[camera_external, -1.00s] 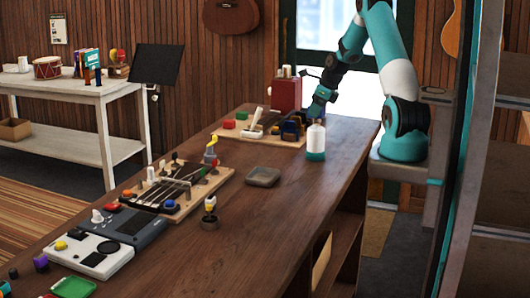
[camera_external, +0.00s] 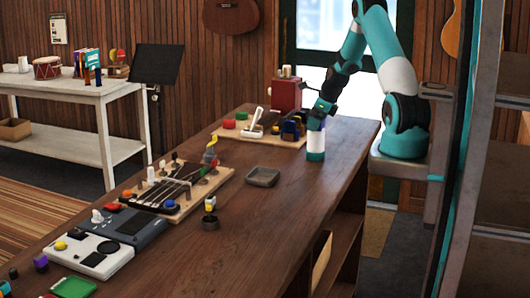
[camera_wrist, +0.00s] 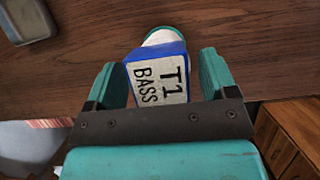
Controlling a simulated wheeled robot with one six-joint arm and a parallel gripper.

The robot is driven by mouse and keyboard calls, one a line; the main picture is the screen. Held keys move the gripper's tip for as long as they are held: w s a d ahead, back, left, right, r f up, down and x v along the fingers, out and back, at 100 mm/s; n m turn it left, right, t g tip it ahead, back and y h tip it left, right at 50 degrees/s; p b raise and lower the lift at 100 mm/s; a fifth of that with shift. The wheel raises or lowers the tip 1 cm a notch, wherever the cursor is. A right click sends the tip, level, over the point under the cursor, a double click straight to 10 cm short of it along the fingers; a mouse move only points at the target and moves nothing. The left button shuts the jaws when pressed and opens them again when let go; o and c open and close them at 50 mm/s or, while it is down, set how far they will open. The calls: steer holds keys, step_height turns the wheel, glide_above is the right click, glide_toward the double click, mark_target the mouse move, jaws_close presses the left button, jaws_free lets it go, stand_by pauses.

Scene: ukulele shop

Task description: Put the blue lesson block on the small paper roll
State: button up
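The white paper roll with teal edges (camera_external: 316,144) stands upright on the workbench. Its top also shows beyond the block in the wrist view (camera_wrist: 163,37). In the external view the block (camera_external: 315,124) appears to be on the roll's top, under my gripper (camera_external: 318,113); exact contact is hard to see.
A grey square tray (camera_external: 262,178) lies on the workbench (camera_external: 270,225), left of the roll. A wooden board (camera_external: 275,137) with tools and a red box (camera_external: 286,95) stand behind. A ukulele neck board (camera_external: 182,195) lies farther left. The bench right of the roll is clear.

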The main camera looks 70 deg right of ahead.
steer(key=b+v, duration=0.2)
steer(key=v, duration=1)
steer(key=w+a+r+n+g+y, duration=0.1)
steer(key=w+a+r+n, duration=0.2)
steer(key=a+n, duration=0.9)
steer(key=w+a+r+n+y, duration=0.2)
steer(key=a+n, duration=0.5)
steer(key=a, duration=1)
steer(key=s+a+n+g+y, duration=0.1)
steer(key=s+a+n+g, duration=0.2)
steer(key=s+a+n, duration=1.4)
steer(key=a+r+n, duration=0.1)
steer(key=a+n, duration=0.2)
steer(key=n, duration=0.4)
steer(key=shift+s+a, duration=0.3)
steer(key=shift+s, duration=0.05)
